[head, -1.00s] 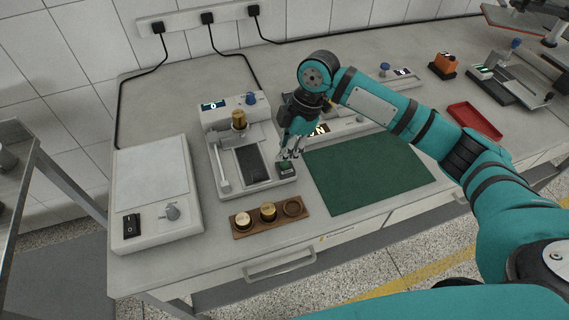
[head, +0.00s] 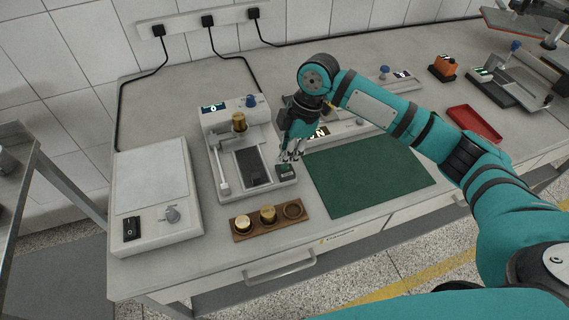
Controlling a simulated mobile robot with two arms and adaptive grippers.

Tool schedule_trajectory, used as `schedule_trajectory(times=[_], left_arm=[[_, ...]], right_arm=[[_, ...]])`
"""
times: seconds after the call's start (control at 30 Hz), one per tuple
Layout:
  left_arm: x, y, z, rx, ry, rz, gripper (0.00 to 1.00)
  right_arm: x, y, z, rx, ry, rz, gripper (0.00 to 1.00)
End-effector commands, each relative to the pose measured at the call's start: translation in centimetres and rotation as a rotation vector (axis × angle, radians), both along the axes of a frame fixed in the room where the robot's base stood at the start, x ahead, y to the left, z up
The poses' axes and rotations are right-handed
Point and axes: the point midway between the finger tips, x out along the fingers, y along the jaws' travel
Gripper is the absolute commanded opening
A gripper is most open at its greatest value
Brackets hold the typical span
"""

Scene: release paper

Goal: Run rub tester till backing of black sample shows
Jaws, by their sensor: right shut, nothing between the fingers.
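The rub tester (head: 209,139) stands on the bench, left of the green mat. A black sample (head: 249,168) lies flat on its bed, and a brass weight (head: 239,122) sits above the sample's far end. The display (head: 213,107) on its back housing is lit, with a blue knob (head: 251,101) beside it. A small dark block with a green button (head: 286,169) is at the tester's front right corner. My right gripper (head: 290,157) is shut and empty, pointing down just above or at this button; contact cannot be told. My left gripper is not in view.
A wooden holder (head: 243,235) with two brass weights and one empty hole lies in front of the tester. A white plate device (head: 152,180) with a switch is at left. The green mat (head: 370,175) is clear. A red tray (head: 475,123) lies at right.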

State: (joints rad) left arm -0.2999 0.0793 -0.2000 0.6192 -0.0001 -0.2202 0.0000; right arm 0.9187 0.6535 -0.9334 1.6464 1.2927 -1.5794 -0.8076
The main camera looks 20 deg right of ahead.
Motion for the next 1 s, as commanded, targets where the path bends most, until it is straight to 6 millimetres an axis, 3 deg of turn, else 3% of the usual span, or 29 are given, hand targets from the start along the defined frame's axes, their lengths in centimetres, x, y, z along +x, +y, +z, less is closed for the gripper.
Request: schedule_trajectory(times=[1.0], left_arm=[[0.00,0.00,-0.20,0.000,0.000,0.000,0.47]], right_arm=[[0.00,0.01,-0.99,0.000,0.001,0.000,0.00]])
